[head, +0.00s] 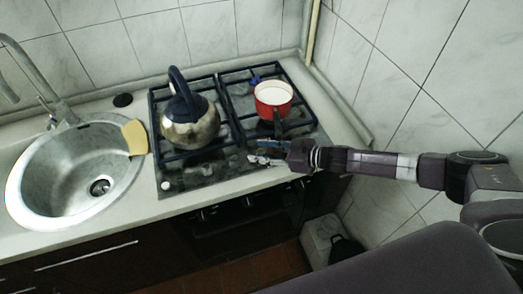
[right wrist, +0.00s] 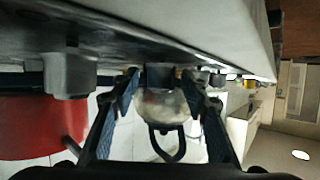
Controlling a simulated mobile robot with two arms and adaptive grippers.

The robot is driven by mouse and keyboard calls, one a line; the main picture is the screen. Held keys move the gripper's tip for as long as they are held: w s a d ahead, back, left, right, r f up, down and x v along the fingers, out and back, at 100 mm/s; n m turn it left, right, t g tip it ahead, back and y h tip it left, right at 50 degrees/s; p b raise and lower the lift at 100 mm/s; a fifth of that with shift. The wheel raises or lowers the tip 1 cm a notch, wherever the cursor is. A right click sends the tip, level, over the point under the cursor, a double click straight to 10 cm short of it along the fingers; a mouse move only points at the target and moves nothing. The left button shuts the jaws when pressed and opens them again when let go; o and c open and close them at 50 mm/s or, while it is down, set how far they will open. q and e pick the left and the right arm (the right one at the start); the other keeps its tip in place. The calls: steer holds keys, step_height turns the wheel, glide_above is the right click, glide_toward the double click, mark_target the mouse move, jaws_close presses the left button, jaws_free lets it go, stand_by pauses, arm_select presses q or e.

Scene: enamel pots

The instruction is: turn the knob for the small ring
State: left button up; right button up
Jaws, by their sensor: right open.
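The hob (head: 180,178) has a row of control knobs along its front edge; a pale knob (head: 166,186) shows at its left. My right gripper (head: 262,158) reaches in from the right, low over the front right of the hob. In the right wrist view, which looks upside down, its two fingers (right wrist: 159,84) are apart, with a dark knob (right wrist: 160,74) between or just beyond their tips. I cannot tell whether they touch it. Another grey knob (right wrist: 70,74) stands to the left there. Which ring is the small one is unclear. My left gripper is out of view.
A steel kettle (head: 190,125) stands on the left grate. A sink (head: 75,165) lies left; a tiled wall is close on the right.

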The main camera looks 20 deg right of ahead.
mark_target(282, 154)
steer(key=shift+s, duration=0.1)
steer(key=v, duration=0.7)
steer(key=shift+s+d+r, duration=0.1)
steer(key=shift+d, duration=0.05)
stand_by(0.4)
